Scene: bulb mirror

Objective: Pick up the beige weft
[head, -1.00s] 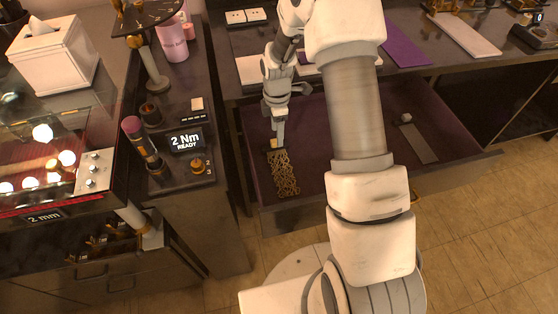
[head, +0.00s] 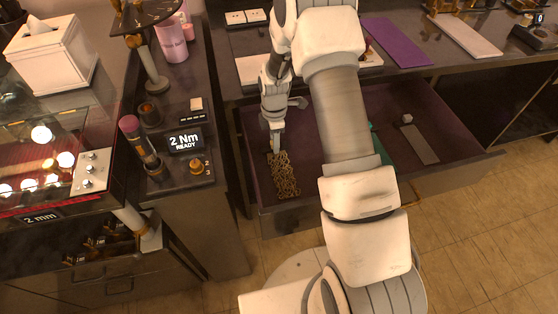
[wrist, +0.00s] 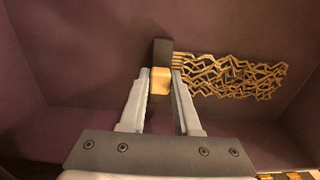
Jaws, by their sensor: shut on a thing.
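The beige weft (head: 284,176) lies in the open drawer as a mesh of wavy golden-beige strands. In the wrist view its strands (wrist: 230,76) spread to the right from a dark band with a beige block (wrist: 160,82). My gripper (head: 275,151) points down at the weft's far end. In the wrist view my gripper (wrist: 160,78) is shut on the beige block at that end, one finger on each side. The strands appear to be resting on or close to the drawer floor; any gap cannot be told.
The purple-lined drawer (head: 325,182) has walls around the weft. A grey strip (head: 421,145) lies at its right, and a teal item (head: 377,138) is partly hidden by my arm. A counter with a "2 Nm READY" display (head: 186,141) stands to the left.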

